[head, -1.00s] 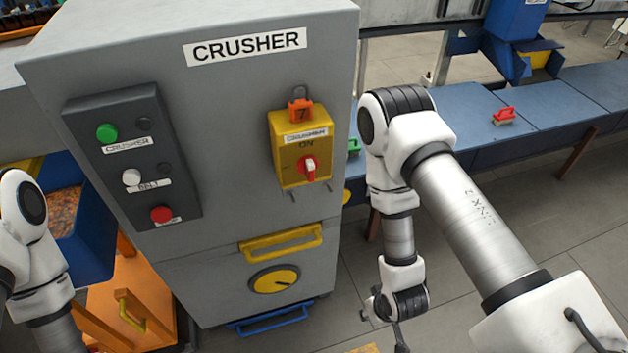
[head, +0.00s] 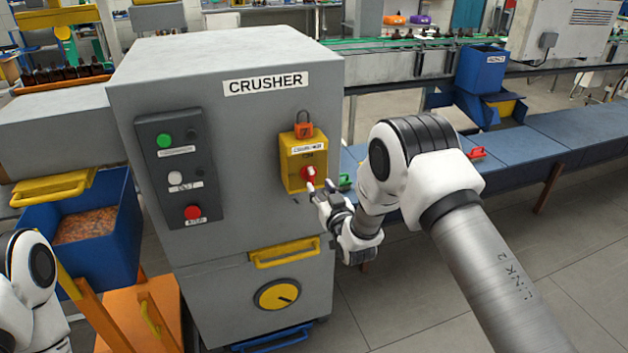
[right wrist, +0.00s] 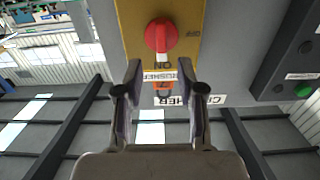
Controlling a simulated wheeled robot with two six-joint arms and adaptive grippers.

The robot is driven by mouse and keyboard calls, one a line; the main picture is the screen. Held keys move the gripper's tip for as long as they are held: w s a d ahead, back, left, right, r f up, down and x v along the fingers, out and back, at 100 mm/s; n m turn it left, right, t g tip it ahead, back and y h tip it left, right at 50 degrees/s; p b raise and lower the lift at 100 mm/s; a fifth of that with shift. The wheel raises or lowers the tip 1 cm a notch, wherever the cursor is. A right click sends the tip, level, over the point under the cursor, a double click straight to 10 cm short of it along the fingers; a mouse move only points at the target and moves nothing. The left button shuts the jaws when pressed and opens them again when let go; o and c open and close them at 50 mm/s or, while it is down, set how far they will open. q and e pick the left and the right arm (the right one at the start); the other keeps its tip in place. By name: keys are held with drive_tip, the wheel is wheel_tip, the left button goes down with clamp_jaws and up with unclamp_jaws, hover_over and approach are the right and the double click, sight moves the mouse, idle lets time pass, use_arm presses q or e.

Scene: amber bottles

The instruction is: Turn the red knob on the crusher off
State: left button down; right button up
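The grey crusher (head: 240,120) stands in the head view with a yellow switch box (head: 291,160) on its front. The red knob (head: 308,174) sits on this box. In the right wrist view the red knob (right wrist: 161,36) has its white mark pointing to the ON label. My right gripper (head: 319,189) is just in front of the box, slightly below and right of the knob. In the right wrist view the right gripper (right wrist: 160,76) is open and empty, fingers apart, with the knob beyond the tips. Only part of my left arm shows; its gripper is out of view.
An orange padlock (head: 304,128) hangs above the box. A dark panel (head: 182,170) with green, white and red buttons is to its left. A yellow handle (head: 284,252) and a yellow dial (head: 277,295) are below. A blue conveyor (head: 560,135) runs at right.

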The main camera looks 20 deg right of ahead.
sight(312, 175)
drive_tip(key=w, duration=0.1)
drive_tip(key=w+p, duration=0.1)
drive_tip(key=w, duration=0.1)
drive_tip(key=w+r, duration=0.1)
drive_tip(key=w, duration=0.1)
drive_tip(key=shift+a, duration=0.3)
drive_tip(key=shift+w+d+f, duration=0.15)
drive_tip(key=shift+w+f, duration=0.25)
drive_tip(key=shift+w, duration=0.25)
drive_tip(key=shift+s+r, duration=0.15)
drive_tip(key=shift+s, duration=0.05)
clamp_jaws()
